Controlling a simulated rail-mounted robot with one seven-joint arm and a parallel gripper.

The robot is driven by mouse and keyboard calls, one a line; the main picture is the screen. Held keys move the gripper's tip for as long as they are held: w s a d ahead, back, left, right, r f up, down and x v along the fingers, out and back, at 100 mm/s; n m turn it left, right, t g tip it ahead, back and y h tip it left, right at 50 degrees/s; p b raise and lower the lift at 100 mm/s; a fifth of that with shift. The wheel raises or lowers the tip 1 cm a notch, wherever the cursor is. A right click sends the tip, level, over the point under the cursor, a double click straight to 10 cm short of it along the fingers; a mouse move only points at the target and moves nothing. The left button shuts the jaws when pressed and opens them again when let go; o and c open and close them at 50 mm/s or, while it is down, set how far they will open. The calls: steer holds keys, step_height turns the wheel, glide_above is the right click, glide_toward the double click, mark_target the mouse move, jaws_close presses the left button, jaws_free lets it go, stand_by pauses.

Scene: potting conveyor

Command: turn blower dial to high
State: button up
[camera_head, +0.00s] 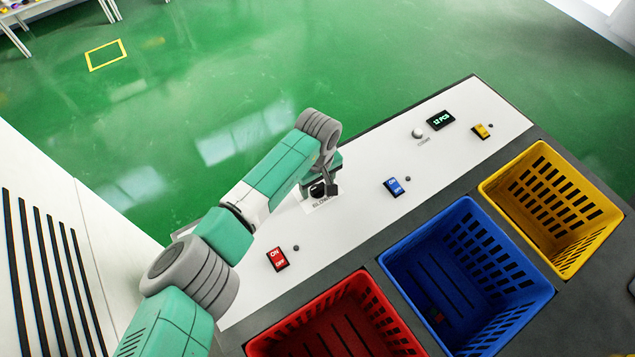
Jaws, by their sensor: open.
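The blower dial (317,189) is a small black knob on the white control panel (360,178), with a partly covered "BLOW..." label just below it. My gripper (329,190) is right at the dial, reaching down over it from above. Its dark fingers overlap the dial in the picture and are open. My wrist hides part of the dial, so I cannot tell its setting or whether the fingers touch it.
A red switch (277,259), a blue switch (394,187) and a yellow switch (481,131) sit on the panel. A round knob (417,133) and a display (440,120) are farther right. Red (262,345), blue (393,262) and yellow (492,186) crates stand along the near side.

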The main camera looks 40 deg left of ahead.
steer(key=c, duration=1)
steer(key=shift+w+r+p, duration=0.15)
steer(key=shift+r+p, duration=0.3)
steer(key=shift+p, duration=0.5)
steer(key=shift+o, duration=0.2)
steer(key=shift+r+m+p, duration=0.15)
steer(key=shift+m+p, duration=0.25)
steer(key=shift+p, duration=0.25)
steer(key=shift+d+m+p, duration=0.1)
steer(key=shift+m+p, duration=0.2)
steer(key=shift+p, duration=0.35)
steer(key=shift+c, duration=0.2)
steer(key=shift+f+m, duration=0.4)
steer(key=shift+m, duration=0.2)
steer(key=m+p, duration=0.1)
steer(key=m, duration=0.5)
steer(key=shift+f, duration=0.15)
steer(key=m, duration=0.4)
steer(key=shift+m, duration=0.4)
steer(key=m, duration=0.4)
steer(key=shift+f+m, duration=0.1)
steer(key=shift+m, duration=0.3)
